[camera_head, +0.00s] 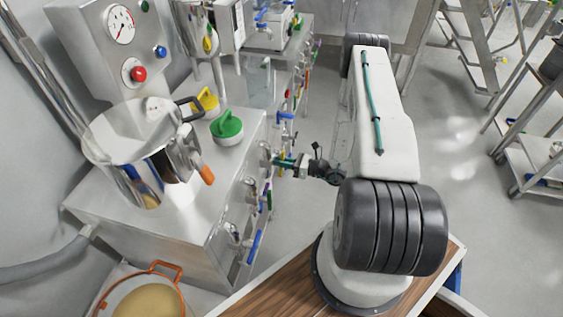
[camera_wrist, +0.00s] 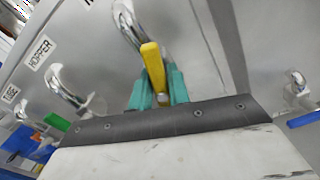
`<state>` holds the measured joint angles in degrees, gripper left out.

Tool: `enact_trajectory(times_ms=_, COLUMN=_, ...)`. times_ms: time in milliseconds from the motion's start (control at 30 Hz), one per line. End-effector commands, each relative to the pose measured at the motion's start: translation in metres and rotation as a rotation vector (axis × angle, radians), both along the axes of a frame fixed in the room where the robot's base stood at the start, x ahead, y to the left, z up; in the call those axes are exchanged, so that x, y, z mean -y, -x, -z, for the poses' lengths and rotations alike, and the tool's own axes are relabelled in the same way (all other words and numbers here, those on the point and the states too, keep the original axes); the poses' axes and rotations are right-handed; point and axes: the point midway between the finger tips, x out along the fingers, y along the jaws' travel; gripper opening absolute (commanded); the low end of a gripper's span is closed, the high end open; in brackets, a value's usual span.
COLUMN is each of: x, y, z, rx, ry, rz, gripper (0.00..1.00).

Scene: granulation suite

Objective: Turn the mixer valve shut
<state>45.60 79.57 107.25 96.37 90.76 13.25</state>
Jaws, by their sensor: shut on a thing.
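A yellow valve lever (camera_wrist: 153,66) hangs from a chrome curved pipe on a steel panel in the wrist view. My gripper (camera_wrist: 159,82) has its teal fingers on either side of this lever and is shut on it. The label above this valve is cut off at the top edge, so its name cannot be read. In the head view my gripper (camera_head: 281,161) is against the right face of the steel cabinet (camera_head: 215,215); the lever it holds cannot be made out there.
In the wrist view a green lever (camera_wrist: 56,121) is left of my gripper, near a HOPPER label (camera_wrist: 40,54). A blue lever (camera_wrist: 304,119) is at the right. More coloured levers line the cabinet face in the head view, including a blue one (camera_head: 255,246).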

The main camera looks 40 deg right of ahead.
Motion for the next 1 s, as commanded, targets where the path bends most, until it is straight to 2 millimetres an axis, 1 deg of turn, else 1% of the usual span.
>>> enact_trajectory(times_ms=33, x=0.003, y=-0.0012, z=-0.0001, rx=-0.025, ry=-0.032, rz=0.005, gripper=0.0)
enact_trajectory(times_ms=267, x=0.0051, y=-0.0028, z=0.0009, rx=-0.159, ry=-0.204, rz=0.005, gripper=0.0)
enact_trajectory(times_ms=1000, x=0.0084, y=-0.0054, z=0.0072, rx=-0.58, ry=-0.746, rz=0.006, gripper=0.0)
